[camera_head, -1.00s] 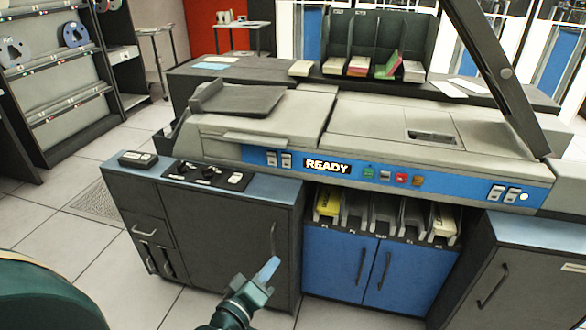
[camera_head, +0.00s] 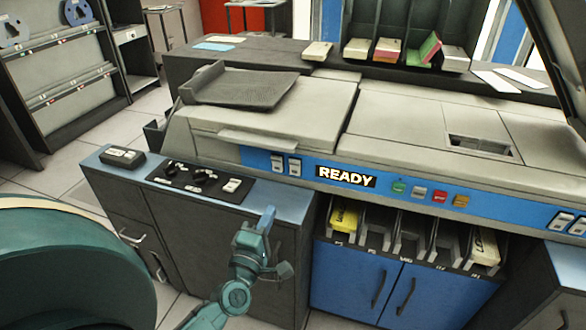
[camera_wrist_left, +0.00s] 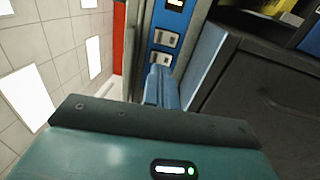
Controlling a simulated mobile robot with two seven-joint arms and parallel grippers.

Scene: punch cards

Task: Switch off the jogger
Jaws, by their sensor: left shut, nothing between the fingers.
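No label I can read names the jogger. A black control panel (camera_head: 200,180) with dark knobs and a pale rocker switch (camera_head: 232,186) lies on the blue top of the left cabinet. Two more pale rocker switches (camera_head: 286,165) sit on the machine's blue front strip, left of the lit READY sign (camera_head: 346,176). They also show in the left wrist view (camera_wrist_left: 163,38). My left gripper (camera_head: 267,217) is shut and empty, pointing up in front of the cabinet's right end, below and apart from the switches. Its fingers show in the wrist view (camera_wrist_left: 160,82). My right gripper is out of view.
A small black box (camera_head: 122,157) sits at the cabinet top's left end. Coloured buttons (camera_head: 419,193) line the strip right of the sign. Card bins (camera_head: 410,240) sit below, above blue doors (camera_head: 345,278). The machine's blue strip overhangs the bins.

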